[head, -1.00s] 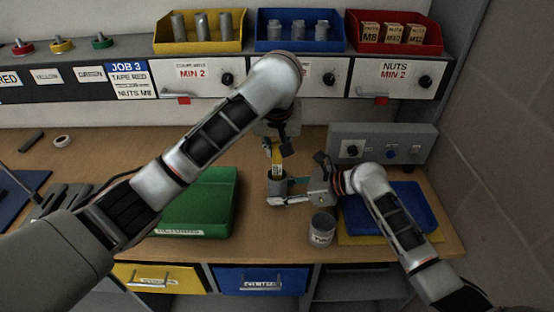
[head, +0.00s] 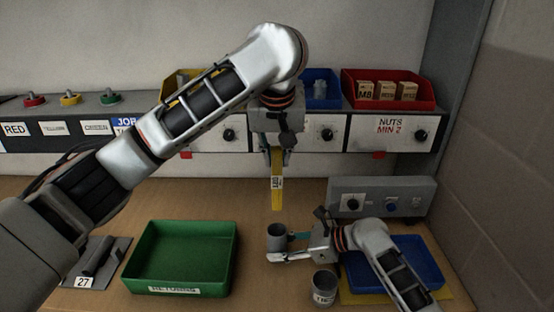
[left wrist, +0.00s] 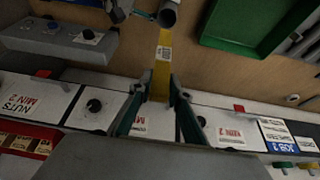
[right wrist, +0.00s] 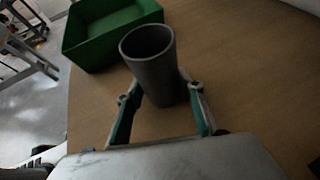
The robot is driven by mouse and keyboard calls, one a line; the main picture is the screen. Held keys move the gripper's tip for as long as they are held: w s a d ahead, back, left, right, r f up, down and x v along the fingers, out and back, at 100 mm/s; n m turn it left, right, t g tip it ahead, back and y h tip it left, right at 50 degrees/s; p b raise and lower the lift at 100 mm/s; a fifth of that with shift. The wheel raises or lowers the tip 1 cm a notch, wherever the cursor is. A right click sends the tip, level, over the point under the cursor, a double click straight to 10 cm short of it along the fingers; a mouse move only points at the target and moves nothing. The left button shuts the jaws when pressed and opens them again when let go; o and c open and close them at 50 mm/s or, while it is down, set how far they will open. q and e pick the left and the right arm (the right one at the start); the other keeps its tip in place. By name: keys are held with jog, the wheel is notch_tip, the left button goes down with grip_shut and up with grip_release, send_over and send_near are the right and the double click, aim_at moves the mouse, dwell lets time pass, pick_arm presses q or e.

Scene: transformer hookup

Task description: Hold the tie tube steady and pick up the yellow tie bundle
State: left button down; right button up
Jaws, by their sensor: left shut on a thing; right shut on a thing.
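The yellow tie bundle (head: 277,184) is a flat yellow strip with a white label. My left gripper (head: 278,150) is shut on its upper end and holds it hanging upright, clear above the tube. The bundle also shows between the fingers in the left wrist view (left wrist: 163,60). The grey tie tube (head: 277,238) stands upright below the bundle. My right gripper (head: 290,247) is shut on the tube from the right. In the right wrist view the tube (right wrist: 150,65) sits between the fingers, its open mouth looking empty, though its bottom is dark.
A green tray (head: 185,255) lies left of the tube. A small grey can (head: 323,288) stands close to my right gripper. A blue tray (head: 412,262) and a grey control box (head: 385,200) are at the right. Parts bins (head: 395,90) line the shelf behind.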

jog(key=o, duration=0.9)
